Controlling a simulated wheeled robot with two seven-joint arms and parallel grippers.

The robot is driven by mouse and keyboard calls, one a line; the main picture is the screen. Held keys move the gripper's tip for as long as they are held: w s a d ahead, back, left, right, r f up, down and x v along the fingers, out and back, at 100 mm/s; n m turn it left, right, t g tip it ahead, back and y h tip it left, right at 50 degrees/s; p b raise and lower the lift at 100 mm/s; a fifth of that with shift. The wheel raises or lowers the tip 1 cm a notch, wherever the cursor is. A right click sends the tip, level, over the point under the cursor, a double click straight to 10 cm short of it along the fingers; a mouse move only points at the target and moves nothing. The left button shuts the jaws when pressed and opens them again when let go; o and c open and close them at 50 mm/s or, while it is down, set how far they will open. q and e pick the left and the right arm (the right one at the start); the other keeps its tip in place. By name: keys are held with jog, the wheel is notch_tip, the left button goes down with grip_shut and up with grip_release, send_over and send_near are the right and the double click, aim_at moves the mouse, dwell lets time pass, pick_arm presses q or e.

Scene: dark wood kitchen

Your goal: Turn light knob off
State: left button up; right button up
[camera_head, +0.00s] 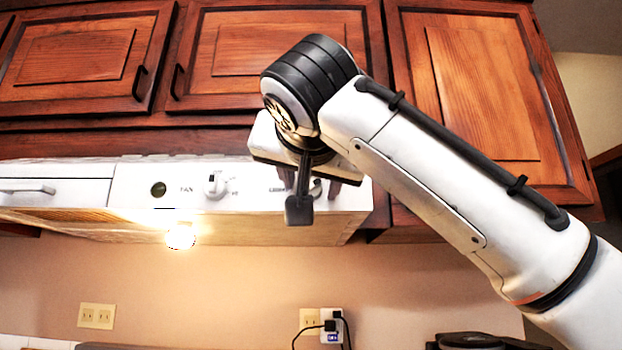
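The white range hood (140,172) hangs under the wooden cabinets. Its front panel carries a white fan knob (215,185) and, further right, the light knob (318,187), which is mostly hidden behind my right gripper. The lamp (180,236) under the hood glows brightly. My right gripper (302,205) comes in from the right and points down in front of the light knob. One dark finger shows clearly; the gap between the fingers cannot be made out. Whether it touches the knob cannot be told. My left gripper is out of view.
Wooden cabinet doors (480,90) with dark handles stand above the hood. Wall outlets (97,316) are below, and one on the right (310,320) has plugs and cords. A dark object (470,341) sits at the bottom right.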

jog(key=c, duration=1)
jog(key=shift+c, duration=0.2)
